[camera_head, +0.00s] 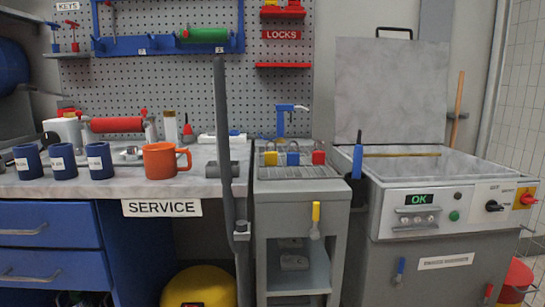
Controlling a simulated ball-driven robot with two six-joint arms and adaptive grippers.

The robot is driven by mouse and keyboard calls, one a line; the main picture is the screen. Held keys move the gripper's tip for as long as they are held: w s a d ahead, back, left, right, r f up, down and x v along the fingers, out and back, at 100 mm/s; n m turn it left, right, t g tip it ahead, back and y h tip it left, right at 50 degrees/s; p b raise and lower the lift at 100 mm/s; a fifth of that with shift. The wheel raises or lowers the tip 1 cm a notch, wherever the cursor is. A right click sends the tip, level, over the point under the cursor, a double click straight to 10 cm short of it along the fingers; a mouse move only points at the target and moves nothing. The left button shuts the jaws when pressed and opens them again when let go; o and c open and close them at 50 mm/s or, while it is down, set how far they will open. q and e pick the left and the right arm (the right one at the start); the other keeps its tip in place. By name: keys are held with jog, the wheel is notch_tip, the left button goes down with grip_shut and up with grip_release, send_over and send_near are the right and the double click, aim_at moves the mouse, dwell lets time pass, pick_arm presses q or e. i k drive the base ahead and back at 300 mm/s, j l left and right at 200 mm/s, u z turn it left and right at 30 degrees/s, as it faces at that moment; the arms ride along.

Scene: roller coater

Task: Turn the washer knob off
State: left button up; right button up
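The washer (425,258) is a grey cabinet at the right with its grey lid (390,90) raised. Its front panel carries a black knob (493,206) on a pale plate at the right. The lettering above the knob is too small to read surely, and its exact setting is unclear. Beside it is a red rotary switch (527,199) on a yellow plate. A display (419,199) shows a green "OK". A green button (454,216) sits between the display and the black knob. Neither of my grippers is in view.
A grey cart (295,225) with padlocks on top stands left of the washer. A vertical grey pole (225,130) rises before the service bench (110,187), which holds blue mugs and an orange mug (160,161). A red bucket (516,280) stands at the lower right.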

aim_at(492, 206)
jog(key=z, duration=1.25)
